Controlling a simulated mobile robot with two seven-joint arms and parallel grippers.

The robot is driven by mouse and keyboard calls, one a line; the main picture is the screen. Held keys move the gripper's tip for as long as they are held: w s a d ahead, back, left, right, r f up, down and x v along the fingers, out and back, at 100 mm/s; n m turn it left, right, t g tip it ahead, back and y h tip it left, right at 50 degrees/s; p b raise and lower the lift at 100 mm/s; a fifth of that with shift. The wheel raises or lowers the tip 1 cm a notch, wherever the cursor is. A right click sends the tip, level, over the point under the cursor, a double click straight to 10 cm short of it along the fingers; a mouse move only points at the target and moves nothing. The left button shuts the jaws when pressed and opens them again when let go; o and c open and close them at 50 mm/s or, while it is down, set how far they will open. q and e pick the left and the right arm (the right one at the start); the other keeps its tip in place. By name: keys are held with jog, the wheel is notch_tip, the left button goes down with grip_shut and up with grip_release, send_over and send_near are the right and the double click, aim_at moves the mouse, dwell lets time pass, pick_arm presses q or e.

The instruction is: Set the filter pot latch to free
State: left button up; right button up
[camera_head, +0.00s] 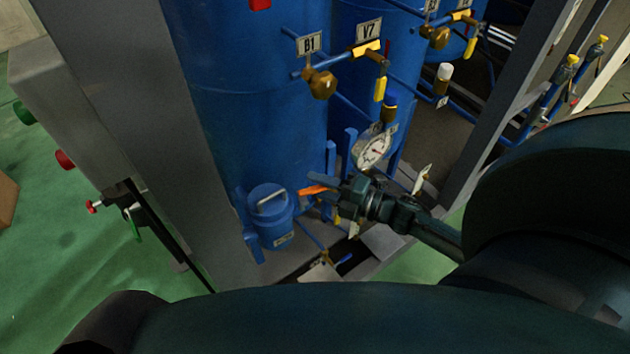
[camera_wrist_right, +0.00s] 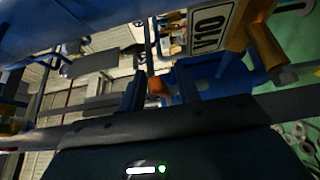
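The filter pot (camera_head: 270,217) is a small blue canister with a pale handle on its lid, low in front of the big blue tank. An orange lever (camera_head: 311,190), which looks like its latch, sticks out just right of the pot. My right gripper (camera_head: 330,186) is at the lever's right end. In the right wrist view the gripper (camera_wrist_right: 161,92) has its two dark fingers apart, with the orange lever tip (camera_wrist_right: 156,87) between them. Clear gaps show at both sides, and I cannot tell if a finger touches it. My left gripper is not in view.
A pressure gauge (camera_head: 372,150) stands just above and behind my right gripper. Blue pipes with a brass valve (camera_head: 321,83) and tags B1 (camera_head: 309,43) and V7 (camera_head: 369,30) are higher up. A grey frame post (camera_head: 140,110) stands left of the pot. Green floor (camera_head: 60,240) is open at left.

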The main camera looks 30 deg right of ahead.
jog(key=shift+w+a, duration=0.35)
jog(key=shift+w, duration=0.15)
grip_shut()
dwell(0.3)
